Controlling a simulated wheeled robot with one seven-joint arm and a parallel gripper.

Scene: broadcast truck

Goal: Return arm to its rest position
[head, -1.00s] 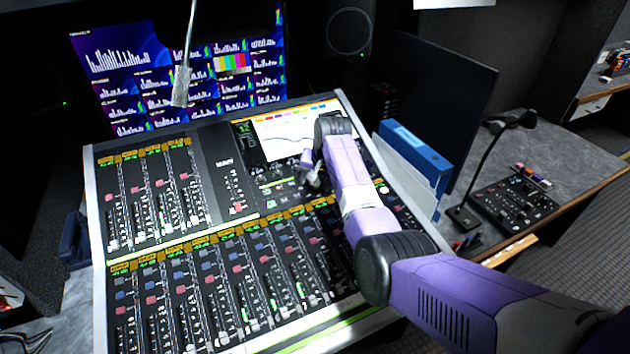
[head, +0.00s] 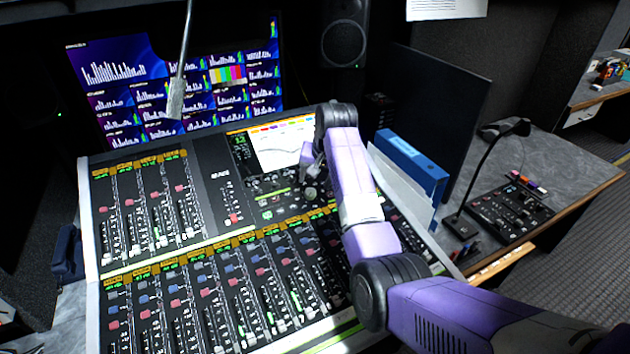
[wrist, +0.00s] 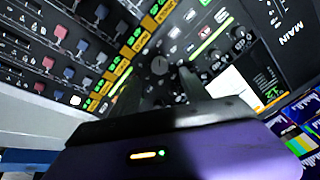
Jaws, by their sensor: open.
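My arm, purple and grey, reaches in from the lower right of the head view over the right part of the mixing console (head: 205,195). My gripper (head: 310,180) points down above the console, just below its small built-in screen (head: 283,147). It is open with nothing visible in it. In the wrist view the gripper (wrist: 165,85) shows dark against the knobs of the console (wrist: 75,50); its fingertips are hard to make out. I cannot tell how far they are from the console's surface.
Monitors (head: 180,85) stand behind the console. A microphone (head: 176,98) hangs at the upper left. A blue binder (head: 412,163) and a dark panel (head: 440,110) stand right of my arm.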

